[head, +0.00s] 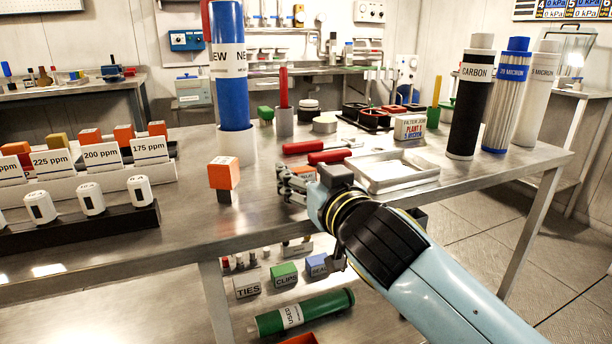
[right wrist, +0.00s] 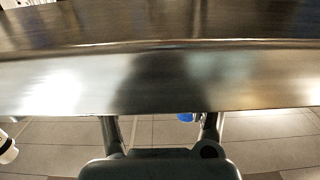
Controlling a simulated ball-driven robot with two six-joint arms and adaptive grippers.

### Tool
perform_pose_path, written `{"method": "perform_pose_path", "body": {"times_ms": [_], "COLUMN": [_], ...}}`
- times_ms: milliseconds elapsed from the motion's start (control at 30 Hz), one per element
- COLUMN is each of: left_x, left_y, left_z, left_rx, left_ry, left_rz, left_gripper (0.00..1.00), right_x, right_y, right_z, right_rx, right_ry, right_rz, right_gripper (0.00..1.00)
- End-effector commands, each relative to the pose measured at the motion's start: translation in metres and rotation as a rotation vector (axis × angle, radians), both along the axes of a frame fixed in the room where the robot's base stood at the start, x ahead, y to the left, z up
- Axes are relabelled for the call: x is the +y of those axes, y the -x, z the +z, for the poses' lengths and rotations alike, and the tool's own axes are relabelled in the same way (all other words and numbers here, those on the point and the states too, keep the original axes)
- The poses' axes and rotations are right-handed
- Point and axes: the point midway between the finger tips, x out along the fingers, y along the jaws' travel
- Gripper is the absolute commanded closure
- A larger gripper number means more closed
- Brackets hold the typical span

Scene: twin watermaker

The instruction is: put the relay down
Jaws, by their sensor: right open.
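My right gripper (head: 293,186) is open over the front part of the steel bench (head: 150,237), right of an orange cube. In the right wrist view its two fingers (right wrist: 162,130) stand apart with nothing held between them, and the bench edge (right wrist: 160,85) crosses the picture beyond them. The orange cube (head: 223,173) sits on a small dark base on the bench, apart from the gripper. No part is labelled as a relay, so I cannot tell which thing it is. My left gripper is out of view.
A black rack (head: 90,228) with several white cylinders is at the left. A blue cartridge (head: 231,85) stands in a white holder. A metal tray (head: 392,172) lies behind my right arm, near red-handled tools (head: 328,157). Bare bench lies in front of the orange cube.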

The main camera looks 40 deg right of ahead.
Motion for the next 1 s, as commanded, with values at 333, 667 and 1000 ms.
{"method": "perform_pose_path", "body": {"times_ms": [333,667,1000], "left_x": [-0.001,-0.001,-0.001], "left_y": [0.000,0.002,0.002], "left_z": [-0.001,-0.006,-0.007], "left_rx": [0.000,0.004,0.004], "left_ry": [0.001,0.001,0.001], "left_rz": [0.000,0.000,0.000], "left_gripper": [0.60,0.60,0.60], "right_x": [0.010,0.024,0.031], "right_y": [0.042,0.105,0.113], "right_z": [0.001,0.005,-0.028], "right_rx": [0.003,0.003,0.063], "right_ry": [-0.003,-0.002,-0.001], "right_rz": [0.000,-0.001,0.017], "right_gripper": [0.43,0.43,0.43]}}
